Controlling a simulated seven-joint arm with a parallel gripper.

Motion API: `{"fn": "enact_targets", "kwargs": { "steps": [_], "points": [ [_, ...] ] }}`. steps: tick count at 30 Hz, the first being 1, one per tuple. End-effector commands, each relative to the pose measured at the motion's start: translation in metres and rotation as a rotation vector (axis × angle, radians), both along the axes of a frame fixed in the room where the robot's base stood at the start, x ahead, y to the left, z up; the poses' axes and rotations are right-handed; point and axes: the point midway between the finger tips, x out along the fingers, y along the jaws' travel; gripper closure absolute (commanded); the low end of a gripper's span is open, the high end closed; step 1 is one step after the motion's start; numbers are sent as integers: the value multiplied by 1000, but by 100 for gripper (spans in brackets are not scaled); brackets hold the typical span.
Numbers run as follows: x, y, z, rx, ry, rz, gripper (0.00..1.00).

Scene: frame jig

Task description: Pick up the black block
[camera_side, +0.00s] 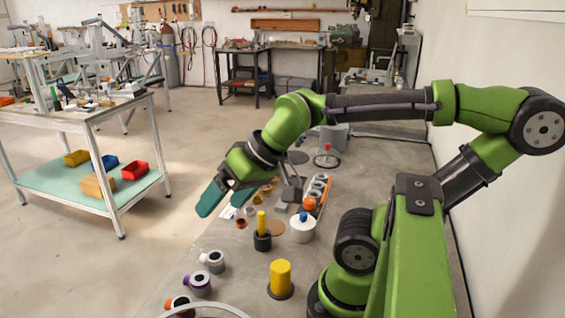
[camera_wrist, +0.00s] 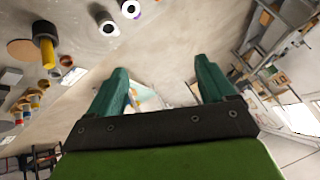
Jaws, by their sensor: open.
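My gripper (camera_side: 224,203) is open and empty, with its two teal fingers pointing down and left, in the air beside the left edge of the grey bench. In the wrist view my gripper (camera_wrist: 160,68) shows its fingers wide apart, with floor and distant furniture between them. I cannot make out a separate black block for certain in either view. A black cup-like base (camera_side: 262,241) stands on the bench around a yellow peg (camera_side: 261,220), to the lower right of my fingers. My fingers touch nothing.
A yellow cylinder (camera_side: 281,273) on a dark base stands nearer the camera. Several ringed fittings line the bench's left edge, one with a purple end (camera_side: 197,284). A white pot with a blue top (camera_side: 303,227) stands near the middle. A side table (camera_side: 85,112) is at left.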

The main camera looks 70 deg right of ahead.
Motion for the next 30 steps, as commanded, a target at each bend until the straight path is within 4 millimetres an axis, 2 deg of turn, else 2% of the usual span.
{"fn": "enact_targets", "kwargs": {
  "steps": [12,14,17,20,23,26,27,29,30],
  "points": [
    [1,-1,0,-1,3,-2,17],
    [2,-6,-3,0,14,-22,17],
    [11,-25,-15,8,76,-100,17],
    [31,-62,-18,17,143,-213,17],
    [51,-113,-22,0,219,-287,17],
    [63,-170,-28,-34,291,-312,17],
    [66,-194,-32,-48,322,-315,17],
    [66,-231,-39,-69,369,-307,17],
    [64,-256,-44,-83,402,-294,17]
  ]
}}
